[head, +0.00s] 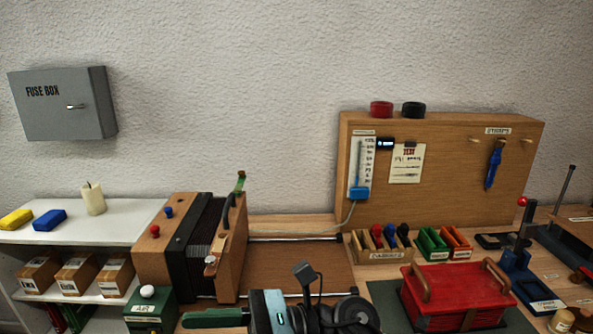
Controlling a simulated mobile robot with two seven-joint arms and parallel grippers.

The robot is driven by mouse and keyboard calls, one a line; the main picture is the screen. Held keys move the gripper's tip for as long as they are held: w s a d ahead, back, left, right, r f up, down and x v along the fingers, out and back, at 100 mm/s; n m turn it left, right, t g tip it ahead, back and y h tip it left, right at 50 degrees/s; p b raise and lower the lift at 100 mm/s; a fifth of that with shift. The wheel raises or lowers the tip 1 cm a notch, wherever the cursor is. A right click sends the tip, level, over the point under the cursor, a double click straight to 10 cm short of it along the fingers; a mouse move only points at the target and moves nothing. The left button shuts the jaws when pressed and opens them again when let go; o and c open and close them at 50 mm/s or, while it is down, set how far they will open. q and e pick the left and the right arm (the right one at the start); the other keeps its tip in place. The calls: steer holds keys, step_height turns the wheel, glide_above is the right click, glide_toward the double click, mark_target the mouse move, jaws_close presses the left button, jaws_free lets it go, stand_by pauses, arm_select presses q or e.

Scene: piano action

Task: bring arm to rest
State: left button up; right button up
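I cannot tell whether these parts are one device or belong to an arm. A dark green handle-like piece (214,318) lies to the left of the teal block.
A wooden box with black bellows (198,245) stands left of the middle. A red lidded box with wooden handles (455,297) is at the right. Behind it stand a wooden board (440,200) and colored holders (430,244). A white shelf (122,222) is at the left.

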steer(key=w+d+f+n+t+h, duration=0.25)
steer(key=d+f+n+t, duration=0.45)
steer(key=n, duration=0.4)
steer(key=w+d+f+n+t+h+p, duration=0.1)
steer(key=d+f+n+t+h, duration=0.35)
steer(key=n+t, duration=0.5)
steer(key=w+d+f+n+t+h, duration=0.15)
steer(key=d+f+n+t, duration=0.45)
steer(key=n, duration=0.7)
arm_select(q)
steer(key=shift+t, duration=0.4)
steer(key=w+r, duration=0.1)
steer(key=w+r+p, duration=0.1)
steer(key=r, duration=0.1)
steer(key=shift+w+a+r, duration=0.15)
steer(key=shift+w+a, duration=0.05)
steer(key=shift+w, duration=0.05)
arm_select(e)
steer(key=s+d+f+m+g+h, duration=0.3)
steer(key=s+d+f+m, duration=0.1)
steer(key=s+f, duration=0.4)
steer(key=s+d+f+m+g+h, duration=0.2)
steer(key=s+d+f+m, duration=0.3)
steer(key=s+f, duration=0.3)
steer(key=s+d+f+m+g+h, duration=0.3)
steer(key=s+d+f+m+h, duration=0.1)
steer(key=s+f+m, duration=0.3)
steer(key=shift+s+d+f+g, duration=0.35)
steer(key=shift+s+f, duration=0.2)
steer(key=shift+f, duration=0.1)
